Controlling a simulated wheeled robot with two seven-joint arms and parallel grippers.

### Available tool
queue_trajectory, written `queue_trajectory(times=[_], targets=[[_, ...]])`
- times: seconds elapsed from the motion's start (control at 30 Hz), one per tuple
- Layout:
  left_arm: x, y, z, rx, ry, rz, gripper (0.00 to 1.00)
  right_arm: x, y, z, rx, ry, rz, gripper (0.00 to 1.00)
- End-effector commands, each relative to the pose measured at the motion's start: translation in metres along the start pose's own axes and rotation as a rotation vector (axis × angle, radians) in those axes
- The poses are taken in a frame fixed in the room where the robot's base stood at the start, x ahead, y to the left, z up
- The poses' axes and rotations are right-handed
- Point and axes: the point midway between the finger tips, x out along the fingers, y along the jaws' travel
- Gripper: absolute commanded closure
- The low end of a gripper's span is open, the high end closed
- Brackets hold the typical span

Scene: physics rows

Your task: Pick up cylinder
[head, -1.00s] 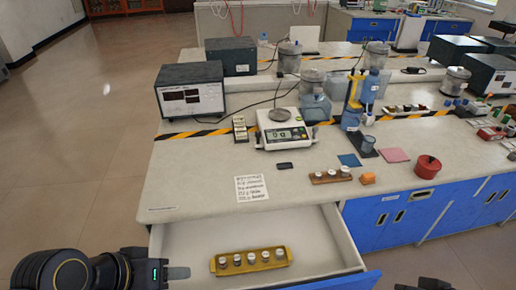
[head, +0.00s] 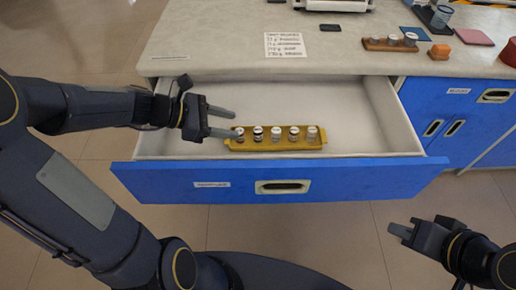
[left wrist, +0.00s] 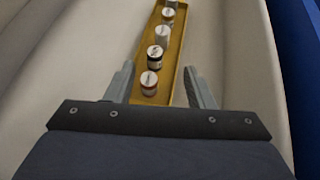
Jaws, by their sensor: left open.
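A yellow tray (head: 275,147) lies in the open drawer and holds a row of several small cylinders (head: 276,134) with pale tops. My left gripper (head: 236,122) is open at the tray's left end, its fingers pointing right beside the leftmost cylinder (head: 239,134). In the left wrist view the open fingers (left wrist: 159,68) lie either side of the tray's near end, and the nearest cylinder (left wrist: 149,84) appears between them, not gripped. My right gripper (head: 399,231) is at the lower right, away from the tray; its finger gap is unclear.
The blue-fronted drawer (head: 200,184) stands open, its walls around the tray and left gripper. On the bench above are a printed sheet (head: 285,44), a wooden holder (head: 374,46) with cylinders and an orange block (head: 440,52). The drawer floor behind the tray is clear.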

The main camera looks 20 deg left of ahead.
Motion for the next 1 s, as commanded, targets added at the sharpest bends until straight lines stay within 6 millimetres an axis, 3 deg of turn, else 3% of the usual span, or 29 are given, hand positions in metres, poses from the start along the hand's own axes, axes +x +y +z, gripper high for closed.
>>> queue_trajectory(times=[0.07,0.63,0.93,1.0], targets=[[0.007,0.005,-0.007,-0.038,-0.011,0.005,0.51,0.006,0.003,0.003,0.000,0.001,0.000,0.85],[0.077,0.007,-0.010,-0.042,-0.013,0.004,0.51,0.032,0.015,0.016,0.000,0.000,0.000,0.85],[0.082,0.007,-0.007,-0.042,-0.012,0.007,0.51,0.032,0.015,0.016,0.000,0.001,0.000,0.85],[0.081,0.007,-0.007,-0.042,-0.012,0.006,0.58,0.032,0.015,0.016,0.000,0.001,0.000,0.85]])
